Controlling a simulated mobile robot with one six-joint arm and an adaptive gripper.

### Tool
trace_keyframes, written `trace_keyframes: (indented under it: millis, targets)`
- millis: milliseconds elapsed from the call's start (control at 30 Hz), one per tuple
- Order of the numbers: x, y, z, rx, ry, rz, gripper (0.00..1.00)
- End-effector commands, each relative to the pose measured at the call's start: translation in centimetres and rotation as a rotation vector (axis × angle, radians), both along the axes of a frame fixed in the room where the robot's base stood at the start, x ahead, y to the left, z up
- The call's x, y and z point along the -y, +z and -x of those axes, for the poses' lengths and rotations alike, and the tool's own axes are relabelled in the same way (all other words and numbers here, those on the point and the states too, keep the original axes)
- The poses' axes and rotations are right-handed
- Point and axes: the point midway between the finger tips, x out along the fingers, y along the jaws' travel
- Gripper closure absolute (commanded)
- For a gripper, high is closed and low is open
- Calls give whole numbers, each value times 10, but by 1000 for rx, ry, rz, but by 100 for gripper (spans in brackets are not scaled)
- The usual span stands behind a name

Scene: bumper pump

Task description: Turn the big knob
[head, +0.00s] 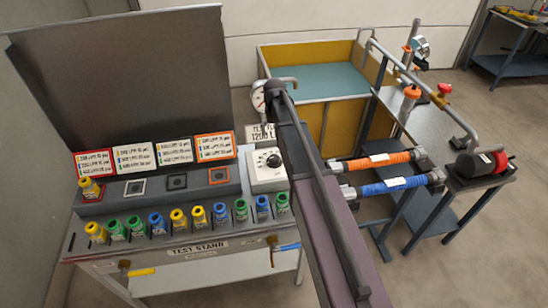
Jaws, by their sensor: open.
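The big knob (273,160) is a round black knob on a pale, sloped control box (266,182). The box stands at the right end of the test stand (215,247).
Several yellow, green and blue capped fittings (178,218) line the stand's front. Label cards (174,150) and a dark upright panel (120,75) stand behind. A gauge (258,97) is behind the box. Orange (375,161) and blue (395,186) hoses lie right of my arm.

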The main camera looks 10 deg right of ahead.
Motion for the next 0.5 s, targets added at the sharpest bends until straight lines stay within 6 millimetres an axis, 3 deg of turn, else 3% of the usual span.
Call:
trace_keyframes:
  millis: [500]
  targets:
    - [-1,-37,0,0,1,0,0]
